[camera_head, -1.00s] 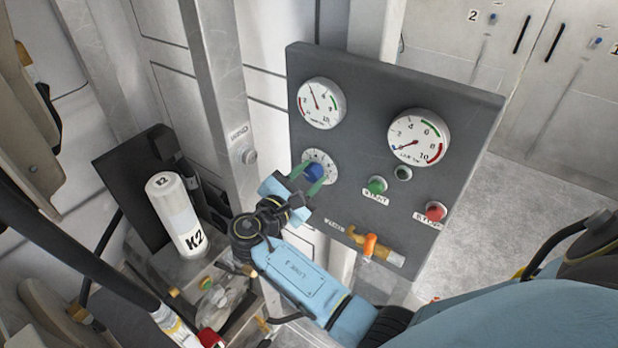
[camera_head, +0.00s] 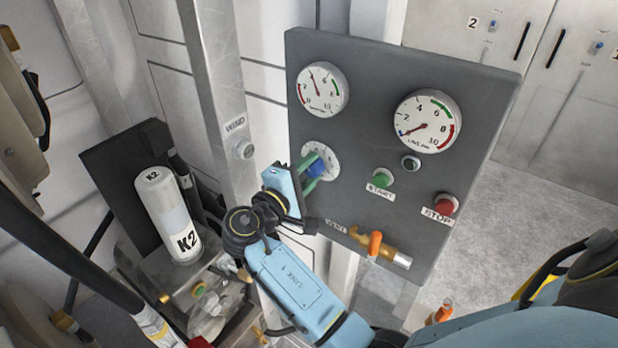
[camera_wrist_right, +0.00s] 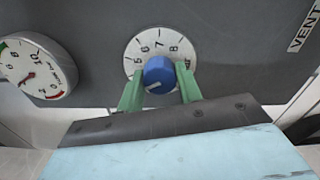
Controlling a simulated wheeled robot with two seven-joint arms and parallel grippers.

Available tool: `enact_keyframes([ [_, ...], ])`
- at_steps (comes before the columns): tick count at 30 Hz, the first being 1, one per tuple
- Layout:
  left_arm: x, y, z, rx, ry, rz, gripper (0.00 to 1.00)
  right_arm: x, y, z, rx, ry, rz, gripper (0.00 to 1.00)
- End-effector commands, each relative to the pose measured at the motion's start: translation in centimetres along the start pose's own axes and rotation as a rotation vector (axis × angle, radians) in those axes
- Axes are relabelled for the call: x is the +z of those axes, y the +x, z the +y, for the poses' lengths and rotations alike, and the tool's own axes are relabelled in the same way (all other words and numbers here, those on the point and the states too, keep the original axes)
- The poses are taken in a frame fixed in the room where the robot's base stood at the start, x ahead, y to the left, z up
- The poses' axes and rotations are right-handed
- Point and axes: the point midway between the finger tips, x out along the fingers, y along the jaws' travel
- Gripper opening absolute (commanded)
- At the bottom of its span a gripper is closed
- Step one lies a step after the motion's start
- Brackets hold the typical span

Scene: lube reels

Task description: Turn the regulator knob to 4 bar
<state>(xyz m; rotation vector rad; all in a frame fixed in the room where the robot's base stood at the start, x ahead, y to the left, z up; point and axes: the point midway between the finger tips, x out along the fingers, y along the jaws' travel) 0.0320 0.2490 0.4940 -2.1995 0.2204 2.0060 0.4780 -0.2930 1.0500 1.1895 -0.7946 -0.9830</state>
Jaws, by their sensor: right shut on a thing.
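The blue regulator knob (camera_head: 316,169) sits at the centre of a white numbered dial (camera_head: 331,154) on the dark grey panel. My right gripper (camera_head: 314,172) is shut on the knob, with one green finger on each side. Above, the left gauge (camera_head: 322,90) has its needle pointing up and slightly left. The right gauge (camera_head: 428,121) has its needle pointing low left, near 0. My left gripper is not in view.
Close around the knob are the green START button (camera_head: 383,178), red STOP button (camera_head: 446,204) and orange-handled VENT valve (camera_head: 375,243). A metal post (camera_head: 216,75) stands left of the panel. A white K2 bottle (camera_head: 167,215) stands at lower left.

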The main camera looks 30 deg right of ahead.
Motion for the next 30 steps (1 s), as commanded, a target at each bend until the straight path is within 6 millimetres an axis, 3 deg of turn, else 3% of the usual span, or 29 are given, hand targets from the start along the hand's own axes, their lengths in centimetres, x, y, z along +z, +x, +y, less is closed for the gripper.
enact_keyframes([
  [9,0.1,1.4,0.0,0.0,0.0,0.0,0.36,0.0,-0.1,-0.2,-0.002,0.13,0.0,0.12],
  [26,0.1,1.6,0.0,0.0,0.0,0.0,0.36,0.0,-0.1,-0.1,-0.003,0.158,0.0,0.12],
  [27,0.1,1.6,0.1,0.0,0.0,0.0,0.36,0.0,-0.1,-0.1,-0.003,0.158,0.0,0.38],
  [30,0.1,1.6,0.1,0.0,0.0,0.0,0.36,0.0,-0.1,-0.1,-0.002,0.158,0.0,0.51],
])
